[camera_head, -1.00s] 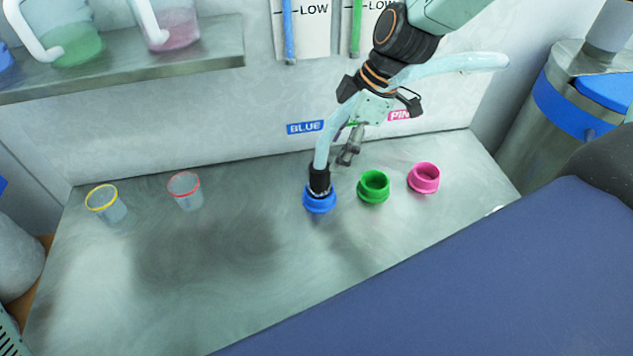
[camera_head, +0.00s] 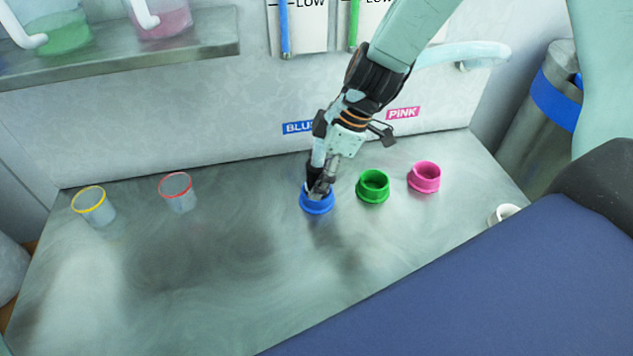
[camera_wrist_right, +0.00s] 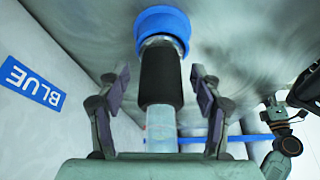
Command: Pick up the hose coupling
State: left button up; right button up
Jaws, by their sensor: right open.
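The hose coupling (camera_wrist_right: 161,76) is a black sleeve on the end of a pale translucent hose (camera_wrist_right: 161,128). It stands in the blue socket (camera_head: 317,204) on the steel bench, and the blue socket (camera_wrist_right: 163,23) is at the top of the right wrist view. My right gripper (camera_wrist_right: 159,86) is open, with one finger on each side of the coupling and gaps visible. In the head view my right gripper (camera_head: 321,186) partly covers the coupling (camera_head: 312,170).
A green socket (camera_head: 373,187) and a pink socket (camera_head: 424,178) stand to the right of the blue one. Cups with a red rim (camera_head: 178,191) and a yellow rim (camera_head: 93,205) stand on the left. The front middle of the bench (camera_head: 215,290) is clear.

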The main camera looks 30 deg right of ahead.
jog(key=shift+d, duration=0.15)
jog(key=shift+s+r, duration=0.1)
jog(key=shift+s, duration=0.05)
jog(key=shift+c, duration=0.8)
jog(key=shift+a, duration=0.2)
jog(key=c, duration=0.4)
jog(key=shift+d, duration=0.1)
grip_shut()
